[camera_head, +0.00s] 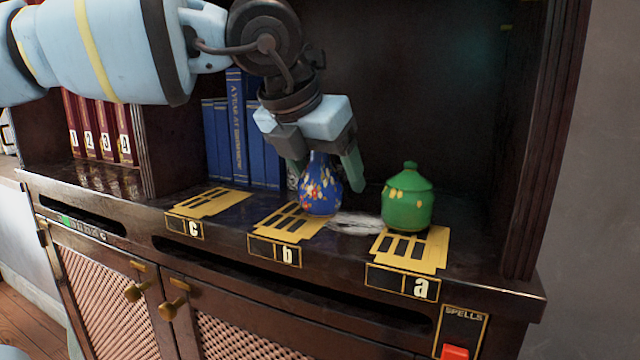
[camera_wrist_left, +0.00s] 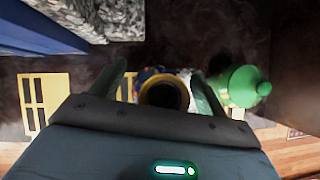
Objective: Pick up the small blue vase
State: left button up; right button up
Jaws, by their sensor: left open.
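The small blue vase (camera_head: 319,190) has a floral pattern and stands upright on the yellow stencilled mark b (camera_head: 276,226) on the dark shelf. My left gripper (camera_head: 324,178) is open above it, with its fingers pointing down on either side of the vase's neck. In the left wrist view the vase (camera_wrist_left: 163,92) shows its round dark mouth between the two fingers (camera_wrist_left: 158,85). I cannot tell whether either finger touches it. My right gripper is not in view.
A green lidded jar (camera_head: 408,200) stands on mark a (camera_head: 437,246), right of the vase and close to the right finger. Mark c (camera_head: 213,202) is bare. Blue books (camera_head: 238,130) stand behind on the left, and red numbered books (camera_head: 100,125) farther left. A red button (camera_head: 455,352) is below.

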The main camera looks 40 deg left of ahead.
pick_arm(q)
jog(key=shift+c, duration=0.4)
jog(key=c, duration=1.1)
jog(key=shift+o, duration=0.2)
jog(key=shift+r, duration=0.45)
jog(key=c, duration=0.4)
jog(key=shift+o, duration=0.2)
jog(key=shift+r, duration=0.4)
notch_tip(320, 180, up, 2)
jog(key=shift+s, duration=0.1)
jog(key=s+d+r+b, duration=0.1)
jog(key=s+d+b, duration=0.1)
jog(key=s, duration=1.3)
jog(key=shift+s+d+r+b, duration=0.15)
jog(key=shift+d+b, duration=0.25)
jog(key=shift+d, duration=0.45)
